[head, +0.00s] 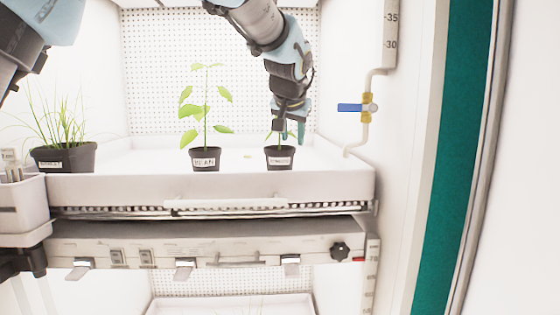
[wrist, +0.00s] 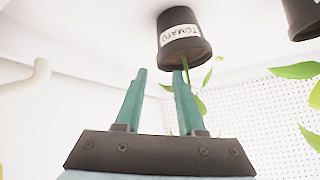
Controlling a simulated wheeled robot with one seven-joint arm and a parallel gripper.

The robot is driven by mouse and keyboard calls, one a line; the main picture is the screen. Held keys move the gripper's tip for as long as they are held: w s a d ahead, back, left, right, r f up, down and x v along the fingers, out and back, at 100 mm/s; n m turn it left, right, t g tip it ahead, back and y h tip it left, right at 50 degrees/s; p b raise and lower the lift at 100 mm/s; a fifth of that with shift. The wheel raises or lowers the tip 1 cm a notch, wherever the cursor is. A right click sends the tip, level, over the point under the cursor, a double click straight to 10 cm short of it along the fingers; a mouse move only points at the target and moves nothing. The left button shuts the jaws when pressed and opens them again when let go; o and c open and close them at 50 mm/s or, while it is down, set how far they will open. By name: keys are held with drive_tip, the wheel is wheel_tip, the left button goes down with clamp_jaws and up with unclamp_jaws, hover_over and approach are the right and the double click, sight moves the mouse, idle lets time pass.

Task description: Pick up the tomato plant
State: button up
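The tomato plant's dark pot (head: 279,158), labelled TOMATO, stands upright on the white tray (head: 120,188) at its right side. My gripper (head: 293,134) points down just above the pot, slightly to its right, and hides most of the small plant. In the wrist view the tomato pot (wrist: 185,40) appears upside down beyond the fingertips. My gripper (wrist: 160,74) is open with teal fingers apart. The green stem and leaves show beside and behind the right finger; I cannot tell whether they touch. Nothing is visibly held between the fingers.
A taller bean plant in a dark pot (head: 205,159) stands close to the left of the tomato pot. A grassy plant in a wide pot (head: 64,159) is at the tray's left. A blue-handled valve (head: 352,107) and pipe are on the right wall. The perforated back wall is behind.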

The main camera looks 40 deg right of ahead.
sight(294, 149)
drive_tip(key=shift+p+x, duration=1)
drive_tip(key=shift+x, duration=1.25)
drive_tip(key=shift+s+a, duration=0.15)
drive_tip(key=shift+c, duration=0.5)
clamp_jaws()
